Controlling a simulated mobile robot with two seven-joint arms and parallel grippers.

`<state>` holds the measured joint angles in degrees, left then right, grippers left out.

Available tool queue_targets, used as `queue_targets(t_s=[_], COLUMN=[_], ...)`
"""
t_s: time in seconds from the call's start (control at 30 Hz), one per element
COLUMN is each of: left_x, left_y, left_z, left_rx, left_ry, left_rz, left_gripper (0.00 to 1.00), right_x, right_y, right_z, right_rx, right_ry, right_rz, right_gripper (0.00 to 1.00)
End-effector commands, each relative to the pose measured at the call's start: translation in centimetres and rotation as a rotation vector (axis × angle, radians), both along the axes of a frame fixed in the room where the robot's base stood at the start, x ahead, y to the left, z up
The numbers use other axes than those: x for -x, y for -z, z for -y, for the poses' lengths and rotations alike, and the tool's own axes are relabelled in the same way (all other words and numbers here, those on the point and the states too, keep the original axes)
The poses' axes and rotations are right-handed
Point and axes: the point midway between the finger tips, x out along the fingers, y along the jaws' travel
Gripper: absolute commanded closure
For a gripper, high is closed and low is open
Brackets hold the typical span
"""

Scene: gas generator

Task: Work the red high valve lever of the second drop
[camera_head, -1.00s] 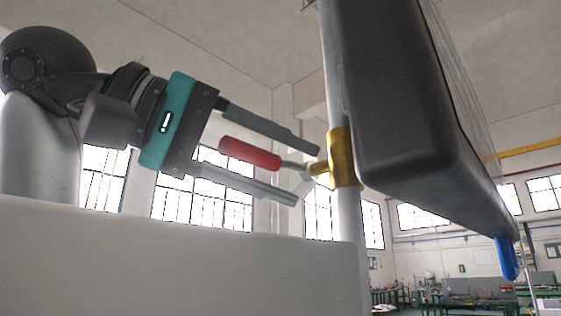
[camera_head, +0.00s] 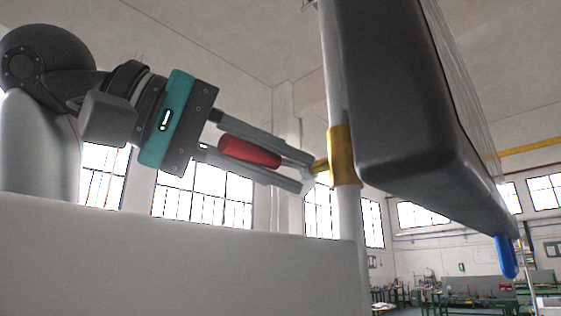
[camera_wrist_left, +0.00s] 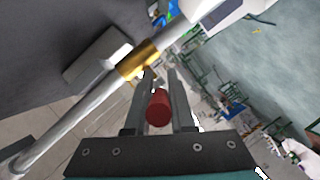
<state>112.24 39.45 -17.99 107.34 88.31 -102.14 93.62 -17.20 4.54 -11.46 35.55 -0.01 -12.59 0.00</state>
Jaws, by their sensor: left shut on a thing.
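The red valve lever (camera_head: 249,151) sticks out to the left from a brass valve body (camera_head: 343,156) on a pale vertical pipe (camera_head: 337,60). My left gripper (camera_head: 309,174) is shut on the lever, with one finger along each side of it. In the left wrist view the red lever (camera_wrist_left: 158,108) sits between the two fingers (camera_wrist_left: 161,80), and the brass valve (camera_wrist_left: 137,60) lies just beyond the fingertips. My right gripper is not in view.
A large dark grey box-shaped body (camera_head: 400,110) stands close to the right of the pipe. A blue handle (camera_head: 506,256) hangs lower right. A pale grey surface (camera_head: 170,255) fills the lower left. Workbenches (camera_head: 470,296) are far off.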

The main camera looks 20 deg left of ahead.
Motion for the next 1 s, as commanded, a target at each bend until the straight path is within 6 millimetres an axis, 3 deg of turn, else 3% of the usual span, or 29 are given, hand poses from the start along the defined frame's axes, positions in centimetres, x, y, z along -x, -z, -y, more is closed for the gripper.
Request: queue_targets(t_s=[0.73,1.0], left_x=[0.0,0.0], left_y=[-0.1,-1.3], left_z=[0.0,0.0], left_rx=[0.000,-0.045], left_ry=[-0.001,0.000], left_rz=[-0.001,-0.131], left_gripper=[1.00,1.00], right_x=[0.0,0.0], right_y=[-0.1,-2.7], right_z=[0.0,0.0], right_rx=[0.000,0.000], right_ry=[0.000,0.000], right_rz=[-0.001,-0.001], right_gripper=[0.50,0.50])
